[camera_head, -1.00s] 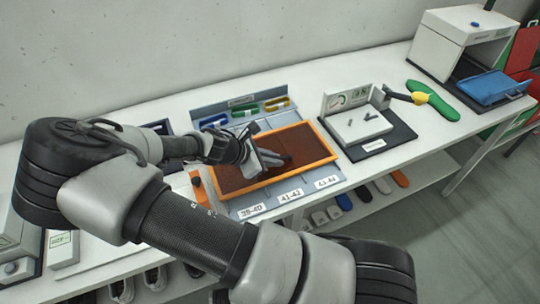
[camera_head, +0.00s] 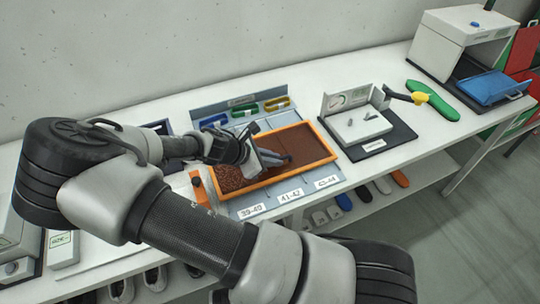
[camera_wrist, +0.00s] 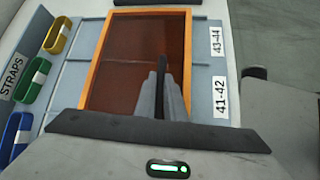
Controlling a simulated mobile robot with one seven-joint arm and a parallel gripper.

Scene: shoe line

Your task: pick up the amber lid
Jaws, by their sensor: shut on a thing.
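The amber lid (camera_head: 302,141) is a dark, see-through brown panel within an orange frame (camera_head: 290,176) on the grey board. In the wrist view the panel (camera_wrist: 125,85) fills the frame, with a thin line across it. My gripper (camera_head: 282,160) is over the middle of the lid, its jaws shut on the lid's dark upright grip (camera_wrist: 162,75). The fingers hide the grip's lower part. At the frame's left end, grainy reddish-brown contents (camera_head: 228,179) show. I cannot tell how far the lid is raised.
Blue, green and yellow strap holders (camera_head: 245,111) line the board's back. Size labels (camera_head: 290,195) run along its front. A white fixture on a dark base (camera_head: 385,147) stands close on the right. A green sole (camera_head: 435,100) lies beyond it.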

